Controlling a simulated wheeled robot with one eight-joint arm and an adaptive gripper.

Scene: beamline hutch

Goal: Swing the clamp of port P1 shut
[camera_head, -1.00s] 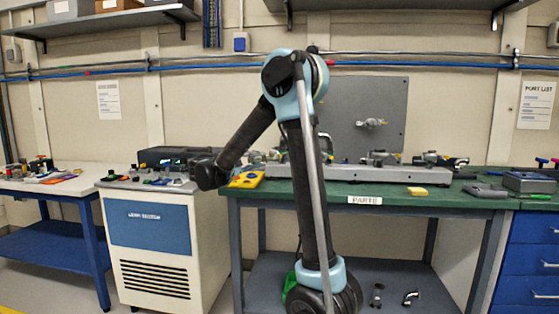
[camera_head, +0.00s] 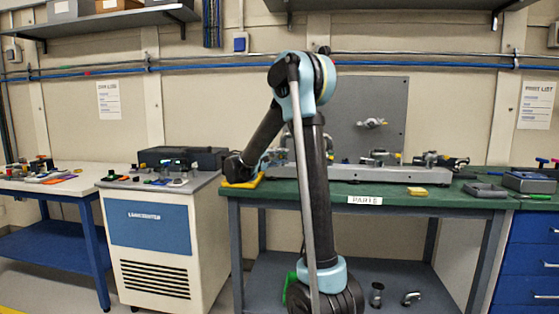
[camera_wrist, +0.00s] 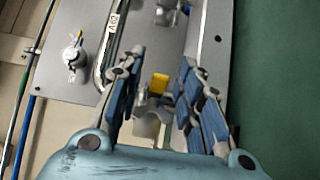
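In the wrist view my gripper (camera_wrist: 161,75) is open, with one blue-padded finger on each side of a metal clamp fitting (camera_wrist: 146,128) that has a yellow piece (camera_wrist: 159,83). I see no clear contact with it. I cannot read a port label that marks this fitting as P1. The fitting sits by a long grey rail (camera_wrist: 207,60). In the head view the rail (camera_head: 345,174) lies along the green bench with several metal fittings. My gripper is at the rail's left end there, mostly hidden by my arm.
A grey upright panel (camera_head: 385,100) with a small fitting (camera_head: 371,123) stands behind the rail. A curved metal tube (camera_wrist: 111,45) rises close to my left finger in the wrist view. A yellow object (camera_head: 243,183) lies at the bench's left end. Bare green bench (camera_wrist: 270,80) lies right of the rail.

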